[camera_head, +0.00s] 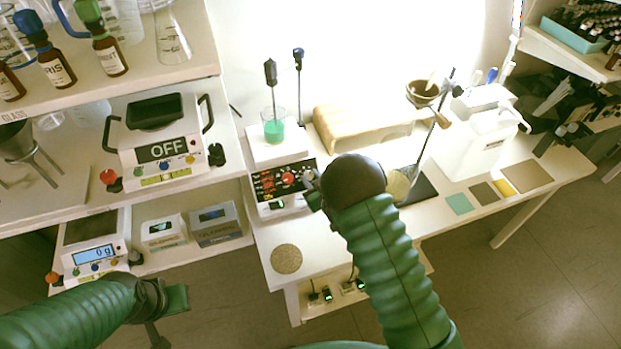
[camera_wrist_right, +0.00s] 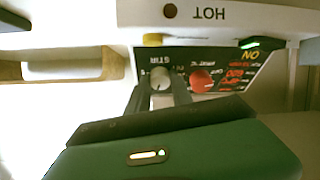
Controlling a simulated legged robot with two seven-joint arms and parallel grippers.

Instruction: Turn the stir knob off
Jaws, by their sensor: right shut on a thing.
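The hot plate stirrer (camera_head: 280,150) stands on the white table with a beaker of green liquid (camera_head: 273,128) on top. Its black front panel carries a red knob (camera_wrist_right: 201,80) and a grey stir knob (camera_wrist_right: 160,78), with upside-down lettering in the right wrist view. My right gripper (camera_wrist_right: 160,98) is shut on the stir knob, a finger on each side. In the head view, my right gripper (camera_head: 312,186) is at the panel's right end, partly hidden by my wrist. My left gripper (camera_head: 168,312) is open and empty at the lower left.
A wooden block (camera_head: 350,125) stands behind my right wrist. A white jug (camera_head: 485,135) is at the right. A round cork mat (camera_head: 286,259) lies on the table in front.

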